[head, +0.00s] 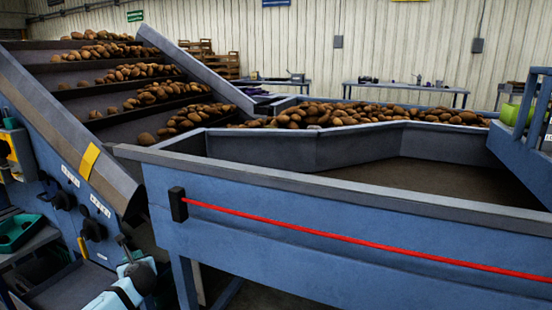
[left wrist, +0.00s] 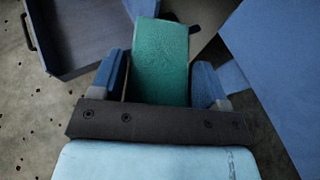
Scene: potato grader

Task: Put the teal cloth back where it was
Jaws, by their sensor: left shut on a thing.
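The teal cloth (left wrist: 160,50) is between the two blue fingers of my left gripper (left wrist: 161,72) in the left wrist view. My left gripper is shut on it, and the cloth sticks out beyond the fingertips as a flat strip. In the head view my left arm (head: 112,297) comes in at the bottom left, beside the grader's control side. The fingers and the cloth are hard to make out there. My right gripper is not in view.
A blue conveyor frame (head: 330,240) with a red cord fills the front right. A green bin (head: 14,232) sits on a shelf at the far left. Under the gripper are an open grey tray (left wrist: 80,40) and bare floor.

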